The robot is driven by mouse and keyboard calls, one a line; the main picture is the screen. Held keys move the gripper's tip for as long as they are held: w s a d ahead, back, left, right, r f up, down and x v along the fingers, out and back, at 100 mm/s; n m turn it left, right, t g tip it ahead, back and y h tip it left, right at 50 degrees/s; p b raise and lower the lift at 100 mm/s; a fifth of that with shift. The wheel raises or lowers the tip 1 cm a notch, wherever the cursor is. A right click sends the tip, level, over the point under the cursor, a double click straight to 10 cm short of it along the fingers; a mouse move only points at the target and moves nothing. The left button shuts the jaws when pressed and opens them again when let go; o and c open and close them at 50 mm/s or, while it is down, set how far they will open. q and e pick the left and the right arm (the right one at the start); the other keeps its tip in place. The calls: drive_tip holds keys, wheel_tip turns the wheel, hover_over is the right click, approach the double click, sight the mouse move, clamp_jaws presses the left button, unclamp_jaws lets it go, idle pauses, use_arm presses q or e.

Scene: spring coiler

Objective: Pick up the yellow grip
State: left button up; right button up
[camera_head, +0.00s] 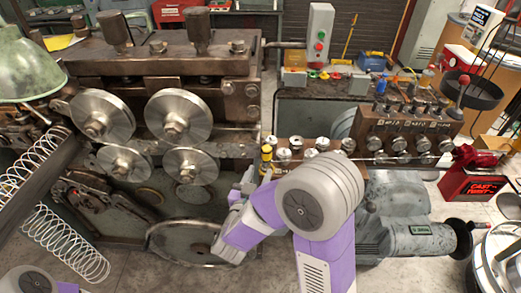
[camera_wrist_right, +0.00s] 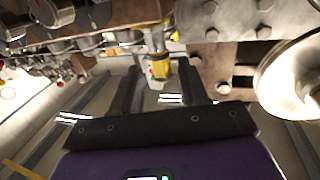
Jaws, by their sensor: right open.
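The yellow grip (camera_head: 266,157) is a small yellow piece with dark parts on the front of the machine, near the middle of the head view. In the right wrist view the yellow grip (camera_wrist_right: 160,67) shows between the tips of my two dark fingers. My right gripper (camera_head: 250,180) is just in front of and below it in the head view, partly hidden by my own wrist. In the wrist view my right gripper (camera_wrist_right: 161,82) is open, with a gap on both sides of the grip. My left gripper is not in view.
Large metal rollers (camera_head: 179,115) stand left of the grip. A row of knobs (camera_head: 300,146) runs to its right. A grey motor (camera_head: 405,222) sits at lower right, and coil springs (camera_head: 65,242) are at left. A red-and-green button box (camera_head: 319,35) stands behind.

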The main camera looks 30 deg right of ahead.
sight(265, 161)
drive_tip(key=x, duration=0.7)
drive_tip(key=shift+d+r, duration=0.2)
drive_tip(key=shift+r, duration=0.05)
clamp_jaws()
